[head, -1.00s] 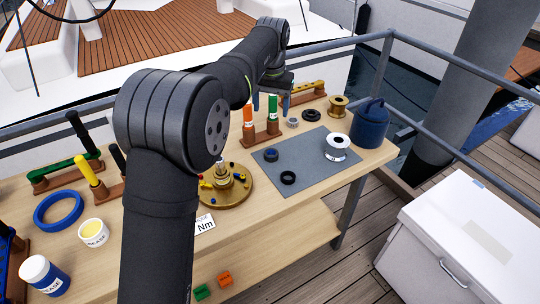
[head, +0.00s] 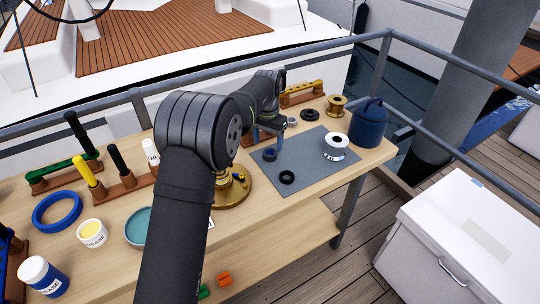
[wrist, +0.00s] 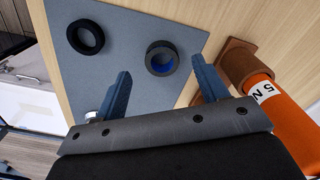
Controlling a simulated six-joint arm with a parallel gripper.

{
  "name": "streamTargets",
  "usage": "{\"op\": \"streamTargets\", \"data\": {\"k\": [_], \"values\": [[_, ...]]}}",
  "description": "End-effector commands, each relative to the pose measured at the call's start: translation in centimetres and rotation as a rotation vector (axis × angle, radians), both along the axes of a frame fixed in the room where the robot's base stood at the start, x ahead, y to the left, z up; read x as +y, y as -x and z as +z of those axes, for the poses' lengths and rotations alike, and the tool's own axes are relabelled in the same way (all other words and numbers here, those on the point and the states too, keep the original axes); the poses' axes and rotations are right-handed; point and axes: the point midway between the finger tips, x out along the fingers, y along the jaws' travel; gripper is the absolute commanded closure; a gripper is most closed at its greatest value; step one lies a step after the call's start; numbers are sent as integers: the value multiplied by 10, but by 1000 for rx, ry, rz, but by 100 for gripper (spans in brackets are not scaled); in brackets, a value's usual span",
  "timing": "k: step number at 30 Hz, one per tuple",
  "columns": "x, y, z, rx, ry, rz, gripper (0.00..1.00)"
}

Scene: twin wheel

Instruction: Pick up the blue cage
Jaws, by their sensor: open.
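A dark ring with a blue inside (head: 270,154), the only thing like a blue cage that I can make out, lies flat on the grey mat (head: 313,150). It also shows in the wrist view (wrist: 162,59), just beyond and between my fingertips. My gripper (head: 267,138) is open and empty above the mat. In the wrist view the two blue fingers (wrist: 160,72) stand apart, one on each side of the ring's line. I cannot tell the height left above it. A plain black ring (head: 287,177) lies nearer the mat's front edge, also in the wrist view (wrist: 86,37).
An orange handle (wrist: 275,108) on a wooden stand is close to the right finger in the wrist view. A white spool (head: 336,148) and a blue pot (head: 369,124) stand to the right. A brass base (head: 235,190) is partly hidden by my arm. The mat's front right is clear.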

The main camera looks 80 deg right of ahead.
Motion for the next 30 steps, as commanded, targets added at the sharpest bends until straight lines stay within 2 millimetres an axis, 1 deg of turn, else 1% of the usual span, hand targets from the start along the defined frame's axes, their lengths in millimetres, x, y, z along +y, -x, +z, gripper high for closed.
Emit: {"op": "streamTargets", "data": {"k": [5,11,15,22,26,27,30], "values": [[-1,1,-9,0,-1,0,33],[-8,3,-36,0,-3,0,33],[-8,3,-53,0,-1,0,33],[-8,3,-55,0,0,0,33],[-8,3,-55,0,0,0,59],[-8,3,-55,0,0,0,67],[-8,3,-55,0,0,0,84]]}}
